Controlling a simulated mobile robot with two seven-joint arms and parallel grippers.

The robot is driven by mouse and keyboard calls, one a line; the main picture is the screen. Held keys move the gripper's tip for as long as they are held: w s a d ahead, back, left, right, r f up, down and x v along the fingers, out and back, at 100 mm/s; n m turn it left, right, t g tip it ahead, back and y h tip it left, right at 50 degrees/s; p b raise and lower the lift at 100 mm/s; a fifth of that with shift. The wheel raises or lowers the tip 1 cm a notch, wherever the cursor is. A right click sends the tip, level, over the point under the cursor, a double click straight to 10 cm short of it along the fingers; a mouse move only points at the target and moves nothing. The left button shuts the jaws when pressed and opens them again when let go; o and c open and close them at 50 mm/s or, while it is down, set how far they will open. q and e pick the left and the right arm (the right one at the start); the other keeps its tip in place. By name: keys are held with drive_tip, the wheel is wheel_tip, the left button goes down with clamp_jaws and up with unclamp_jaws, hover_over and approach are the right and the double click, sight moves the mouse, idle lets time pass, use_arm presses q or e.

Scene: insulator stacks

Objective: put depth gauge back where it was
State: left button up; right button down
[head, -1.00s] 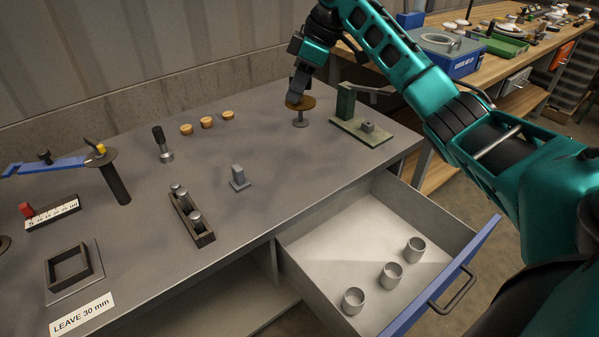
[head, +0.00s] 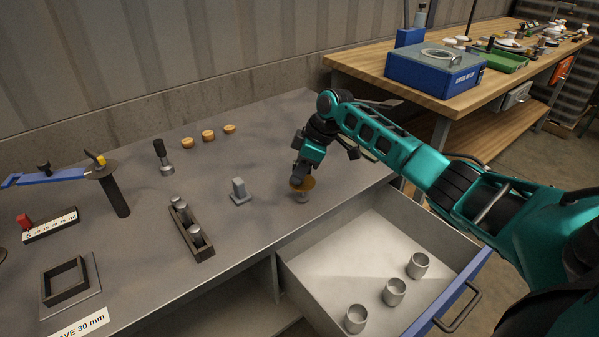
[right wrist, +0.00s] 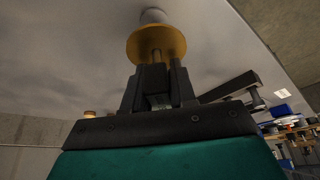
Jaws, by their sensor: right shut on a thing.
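My right gripper (head: 301,180) points down over the grey table (head: 130,240), shut on what I take for the depth gauge (head: 308,184), a thing with a flat brass disc and a pale grey lower part. In the right wrist view the fingers (right wrist: 158,85) close around its thin stem, and the disc (right wrist: 157,42) lies just beyond the tips, with a pale round end (right wrist: 154,15) past it. I cannot tell whether its lower end touches the table. My left gripper is not in view.
A grey block (head: 240,191) stands left of the gripper. A rack (head: 190,238) with metal cylinders is further left; several cork pieces (head: 208,136) lie behind. An open drawer (head: 350,240) with three cups (head: 395,291) juts out in front. My arm hides the table's right end.

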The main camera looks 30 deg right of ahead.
drive_tip(key=shift+f, duration=0.3)
drive_tip(key=c, duration=0.9)
unclamp_jaws()
drive_tip(key=shift+r, duration=0.2)
drive_tip(key=v, duration=1.2)
drive_tip(key=shift+p, duration=0.4)
drive_tip(key=shift+f, duration=0.1)
